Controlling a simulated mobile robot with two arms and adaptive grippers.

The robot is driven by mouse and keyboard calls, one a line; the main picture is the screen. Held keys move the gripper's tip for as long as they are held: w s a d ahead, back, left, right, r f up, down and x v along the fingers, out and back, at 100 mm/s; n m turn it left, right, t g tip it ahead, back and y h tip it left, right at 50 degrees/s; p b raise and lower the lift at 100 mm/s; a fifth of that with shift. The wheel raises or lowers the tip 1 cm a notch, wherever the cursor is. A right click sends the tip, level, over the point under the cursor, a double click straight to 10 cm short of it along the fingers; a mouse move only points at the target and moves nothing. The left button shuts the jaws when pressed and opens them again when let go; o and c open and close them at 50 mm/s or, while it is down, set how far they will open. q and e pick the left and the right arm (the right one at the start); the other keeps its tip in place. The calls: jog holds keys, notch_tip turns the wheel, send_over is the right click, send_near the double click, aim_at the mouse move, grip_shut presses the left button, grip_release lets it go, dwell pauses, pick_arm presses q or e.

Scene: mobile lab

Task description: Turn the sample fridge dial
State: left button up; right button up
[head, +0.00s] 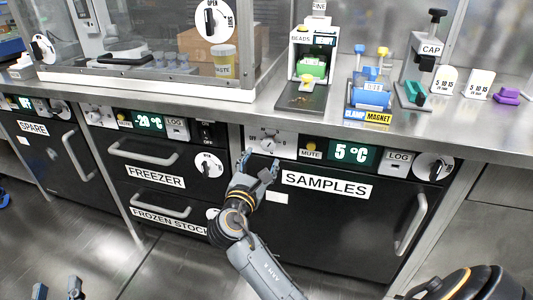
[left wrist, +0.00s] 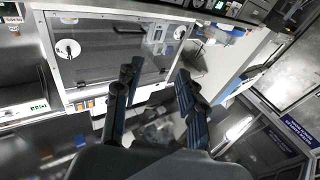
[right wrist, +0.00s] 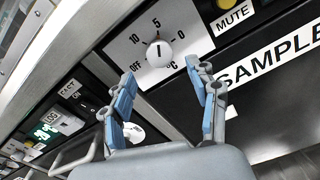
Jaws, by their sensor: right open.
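The sample fridge has a black front labelled SAMPLES (head: 326,185) and a green display (head: 353,153) reading 5 °C. Its small white dial (head: 267,143) sits on a white plate left of the MUTE button. In the right wrist view the dial (right wrist: 160,53) has a dark pointer directed roughly toward the 5, with OFF and 10 on its left. My right gripper (head: 262,163) is open and empty just below the plate; in the right wrist view its fingers stand apart below the dial, not around it. My left gripper (head: 57,289) is open and empty at the lower left, away from the fridge.
The freezer (head: 155,177) with its handles and round knob (head: 208,164) stands left of the fridge. The fridge's door handle (head: 411,224) and another round knob (head: 433,166) are at its right. The steel counter edge (head: 330,130) runs above the control panel.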

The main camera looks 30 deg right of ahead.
aim_at(267, 147)
jog(key=b+x, duration=0.1)
jog(key=x, duration=0.4)
pick_arm(q)
notch_tip(267, 147, up, 6)
jog(key=s+t+h, duration=0.1)
jog(key=s+t, duration=0.1)
jog(key=t, duration=0.2)
jog(key=shift+d+r, duration=0.2)
pick_arm(e)
jog(key=shift+w+d, duration=0.3)
jog(key=shift+d, duration=0.05)
jog(key=c, duration=1.2)
